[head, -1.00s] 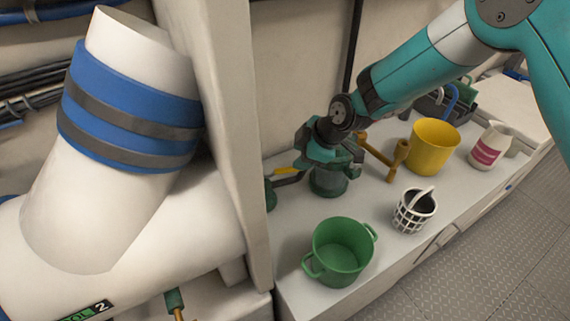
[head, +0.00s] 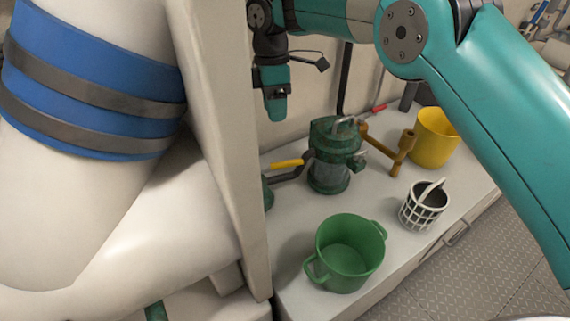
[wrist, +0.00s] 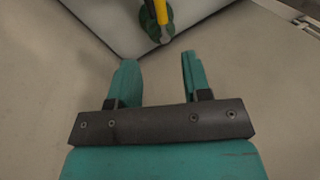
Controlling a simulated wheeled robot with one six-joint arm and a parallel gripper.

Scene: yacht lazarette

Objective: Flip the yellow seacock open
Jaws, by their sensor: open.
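The yellow seacock handle (head: 287,164) sits low at the back of the shelf, beside the white partition, next to a dark green body (head: 267,193). In the wrist view the yellow handle (wrist: 161,12) shows at the top over its green body (wrist: 152,28), beyond the fingertips. My gripper (head: 277,112) hangs above the handle, pointing down, apart from it. In the wrist view my gripper (wrist: 157,62) has its two teal fingers spread with nothing between them.
A green strainer housing (head: 331,155) stands right of the handle, with a bronze fitting (head: 390,150) beyond it. A green pot (head: 347,253), a white basket (head: 424,205) and a yellow bucket (head: 434,138) stand on the shelf. The white partition (head: 222,130) is close on the left.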

